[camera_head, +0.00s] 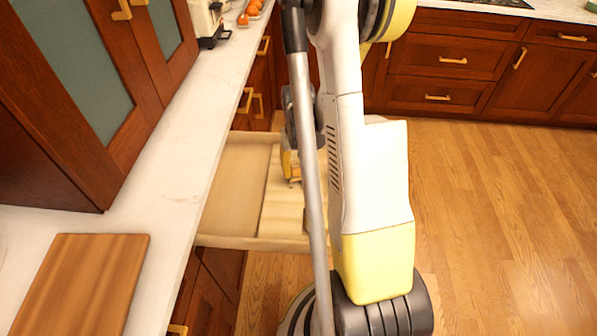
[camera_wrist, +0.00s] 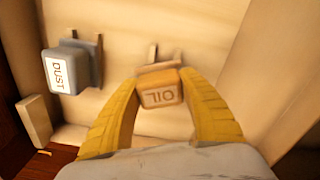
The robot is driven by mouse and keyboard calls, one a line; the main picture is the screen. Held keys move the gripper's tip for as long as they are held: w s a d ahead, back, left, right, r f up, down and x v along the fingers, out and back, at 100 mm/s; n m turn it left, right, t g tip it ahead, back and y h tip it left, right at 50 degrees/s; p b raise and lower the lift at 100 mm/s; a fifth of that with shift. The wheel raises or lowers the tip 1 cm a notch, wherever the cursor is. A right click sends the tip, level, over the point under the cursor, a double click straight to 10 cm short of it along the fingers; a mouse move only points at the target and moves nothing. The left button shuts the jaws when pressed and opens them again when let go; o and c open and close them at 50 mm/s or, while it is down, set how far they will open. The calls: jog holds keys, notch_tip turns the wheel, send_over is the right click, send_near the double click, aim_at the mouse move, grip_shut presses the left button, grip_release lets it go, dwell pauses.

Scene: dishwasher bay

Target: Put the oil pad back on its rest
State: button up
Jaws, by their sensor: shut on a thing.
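The oil pad (camera_wrist: 161,94), a tan block marked OIL, is between the yellow fingers of my gripper (camera_wrist: 162,88) in the wrist view. My gripper is shut on it. Just beyond the pad is a pale wooden piece with a small upright (camera_wrist: 152,54), which looks like a rest. I cannot tell whether the pad touches it. In the head view my gripper (camera_head: 291,165) is down in the open drawer (camera_head: 238,185), partly hidden by my arm.
A pale block (camera_wrist: 34,121) is near the drawer's edge. The counter (camera_head: 172,170) runs left of the drawer, with a cutting board (camera_head: 85,285) on it.

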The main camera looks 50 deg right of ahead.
aim_at(298, 164)
jog(key=shift+r, duration=0.1)
jog(key=o, duration=1.2)
jog(key=shift+c, duration=0.2)
jog(key=w+a+r+n+t+p, duration=0.1)
jog(key=a+r+p, duration=0.2)
jog(key=r, duration=0.6)
jog(key=a+r+p, duration=0.2)
jog(key=r+p, duration=0.1)
jog(key=r, duration=0.5)
jog(key=s+a+r+n+t, duration=0.2)
jog(key=a+r, duration=0.4)
jog(key=a, duration=0.4)
jog(key=s+a+r+n+t, duration=0.2)
jog(key=s+a+r+t, duration=0.2)
jog(key=a, duration=0.6)
jog(key=shift+s+a+r, duration=0.25)
jog(key=shift+r, duration=0.65)
